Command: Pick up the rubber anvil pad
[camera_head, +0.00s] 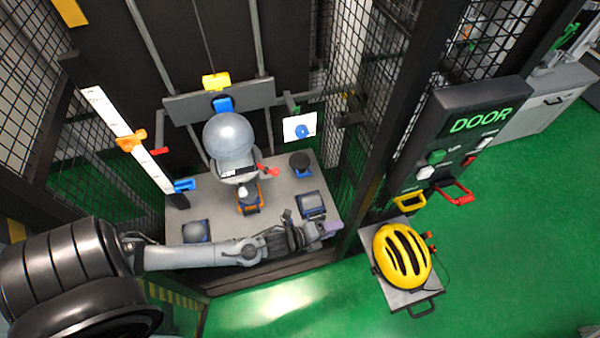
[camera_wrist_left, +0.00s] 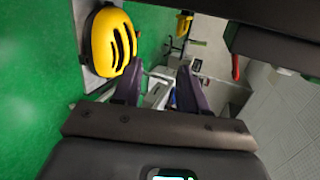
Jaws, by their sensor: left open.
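Several small blocks sit on the grey base plate (camera_head: 225,213) of the drop tower. A dark round pad (camera_head: 299,161) is at the right rear, a grey-topped blue block (camera_head: 311,204) at the right and another (camera_head: 196,231) at the left front. I cannot tell for certain which is the rubber anvil pad. My left gripper (camera_head: 326,230) is over the front right part of the plate, just in front of the right block and apart from the round pad. In the left wrist view, its purple fingers (camera_wrist_left: 159,88) are apart with nothing between them. My right gripper is not in view.
A silver headform (camera_head: 229,135) hangs over the plate's middle. A white scale (camera_head: 125,137) stands at the left. Mesh panels and a dark post flank the plate. A yellow helmet (camera_head: 402,257) rests on a stand at the right, below the DOOR panel (camera_head: 462,140).

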